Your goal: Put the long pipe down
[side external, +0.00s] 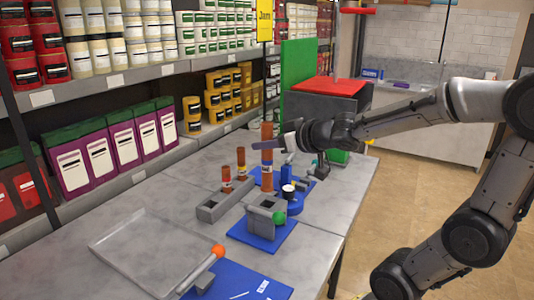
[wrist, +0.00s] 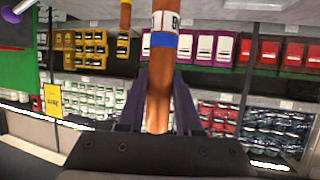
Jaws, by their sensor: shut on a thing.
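The long pipe (side external: 267,158) is a copper-brown tube standing upright in the side view, above the grey and blue parts on the table. My gripper (side external: 284,142) reaches in from the right and is shut on its upper part. In the wrist view the pipe (wrist: 158,82), with a blue and white band, runs between the two dark fingers of my gripper (wrist: 157,112). The pipe's lower end is close to the grey block (side external: 267,209); I cannot tell whether it touches anything.
Two shorter brown pipes (side external: 241,163) (side external: 226,179) stand upright at a grey holder (side external: 211,209) to the left. A green ball (side external: 279,218) is on the grey block over a blue plate (side external: 258,240). A clear tray (side external: 125,243) and an orange-ended part (side external: 217,251) lie nearer the front.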

